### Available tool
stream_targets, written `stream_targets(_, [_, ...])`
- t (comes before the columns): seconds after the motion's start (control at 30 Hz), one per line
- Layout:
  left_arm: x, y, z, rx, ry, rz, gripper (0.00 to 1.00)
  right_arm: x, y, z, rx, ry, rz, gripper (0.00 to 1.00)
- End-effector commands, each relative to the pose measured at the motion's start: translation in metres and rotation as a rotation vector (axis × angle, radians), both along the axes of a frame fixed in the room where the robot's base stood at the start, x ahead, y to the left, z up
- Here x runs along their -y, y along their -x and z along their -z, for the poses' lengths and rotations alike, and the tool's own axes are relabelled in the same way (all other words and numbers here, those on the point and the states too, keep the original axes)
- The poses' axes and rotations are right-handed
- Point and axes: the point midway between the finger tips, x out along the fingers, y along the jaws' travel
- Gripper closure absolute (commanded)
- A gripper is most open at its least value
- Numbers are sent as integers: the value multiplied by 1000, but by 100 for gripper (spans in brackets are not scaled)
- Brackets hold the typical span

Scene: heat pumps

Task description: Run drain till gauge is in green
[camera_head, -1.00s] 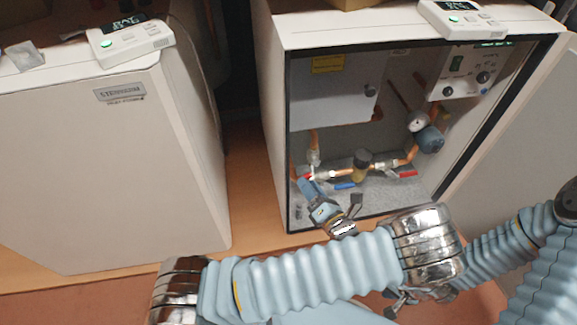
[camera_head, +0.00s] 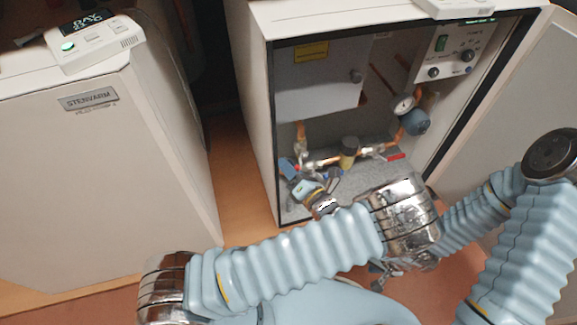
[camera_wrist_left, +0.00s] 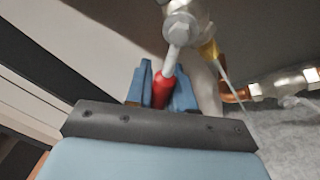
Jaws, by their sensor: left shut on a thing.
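The open heat pump cabinet (camera_head: 262,130) holds copper pipes and valves. A round gauge (camera_head: 404,105) sits on the pipe at its right, too small to read its needle or colours. My left gripper (camera_head: 291,171) reaches into the lower left of the cabinet. In the left wrist view its blue fingers (camera_wrist_left: 162,88) are shut on a red valve handle (camera_wrist_left: 162,91), which hangs from a metal valve (camera_wrist_left: 185,22). That handle is hidden in the head view. My right gripper (camera_head: 385,268) is mostly hidden behind my left forearm, below the cabinet; its jaws cannot be made out.
Another red lever (camera_head: 396,156) is on the pipe at the right, beyond a brass-coloured fitting (camera_head: 349,150). A blue lever (camera_head: 335,182) is close to my left gripper. A control panel (camera_head: 450,52) is at upper right. A closed white unit (camera_head: 100,170) stands at the left.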

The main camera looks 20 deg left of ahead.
Motion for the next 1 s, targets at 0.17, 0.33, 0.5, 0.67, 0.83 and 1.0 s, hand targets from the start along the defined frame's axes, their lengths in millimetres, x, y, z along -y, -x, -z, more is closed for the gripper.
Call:
stream_targets(0.17, [0, 0, -1, -5, -7, 0, 100, 0, 0, -2, 0, 0, 0, 57])
stream_targets(0.33, [-2, 1, -5, -34, -48, 0, 100, 1, 0, -9, 2, 1, 1, 57])
stream_targets(0.5, [-3, 3, -10, -93, -132, 0, 100, 2, -1, -21, 3, 5, 2, 57])
stream_targets(0.67, [-6, 4, -17, -163, -237, 0, 100, 3, -1, -33, 6, 7, 5, 57])
stream_targets(0.83, [-7, 6, -23, -237, -347, -1, 100, -1, 0, -43, 3, 2, -2, 57])
stream_targets(1.0, [-7, 6, -28, -300, -440, 1, 100, -3, 2, -50, 0, -2, -6, 57])
